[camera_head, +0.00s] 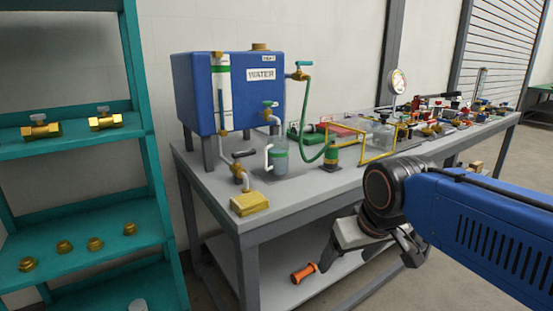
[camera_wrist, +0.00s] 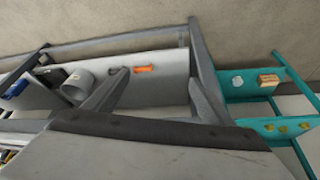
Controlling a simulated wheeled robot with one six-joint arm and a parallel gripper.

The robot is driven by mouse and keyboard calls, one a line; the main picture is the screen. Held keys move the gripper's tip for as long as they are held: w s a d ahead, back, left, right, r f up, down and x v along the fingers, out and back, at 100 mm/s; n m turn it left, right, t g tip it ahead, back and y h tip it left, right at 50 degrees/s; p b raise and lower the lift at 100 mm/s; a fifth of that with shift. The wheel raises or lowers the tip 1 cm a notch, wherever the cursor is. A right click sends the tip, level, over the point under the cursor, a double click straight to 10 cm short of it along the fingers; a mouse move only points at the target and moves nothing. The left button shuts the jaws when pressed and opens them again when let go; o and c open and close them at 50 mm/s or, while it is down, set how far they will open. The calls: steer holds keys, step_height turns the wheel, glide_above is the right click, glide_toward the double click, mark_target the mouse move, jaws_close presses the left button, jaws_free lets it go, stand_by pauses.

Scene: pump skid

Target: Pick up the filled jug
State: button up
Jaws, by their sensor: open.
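The jug (camera_head: 277,160) is a clear, grey-tinted vessel with a white handle on its left side and a green band near its top. It stands upright on the bench below the tap (camera_head: 270,108) of the blue water tank. How full it is cannot be told clearly. My gripper (camera_head: 372,257) is open and empty, in front of the bench and low, below the bench top. It is to the right of the jug and well apart from it. In the wrist view my gripper (camera_wrist: 155,88) points at the lower shelf, and the jug does not show there.
The blue water tank (camera_head: 190,90) stands behind the jug. An orange part (camera_head: 303,273) lies on the lower shelf. A teal rack (camera_head: 150,180) stands left.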

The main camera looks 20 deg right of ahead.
steer(key=w+a+r, duration=0.2)
steer(key=w+r, duration=1.4)
steer(key=r, duration=0.1)
glide_toward(278, 148)
steer(key=w+f, duration=0.2)
steer(key=w+d+f, duration=0.1)
steer(key=w+f, duration=0.1)
steer(key=shift+w+f, duration=0.1)
steer(key=shift+f, duration=0.3)
steer(key=shift+x, duration=3.2)
steer(key=shift+w+r, duration=0.1)
steer(key=shift+w, duration=0.05)
steer(key=c, duration=1.5)
steer(key=shift+r, duration=0.15)
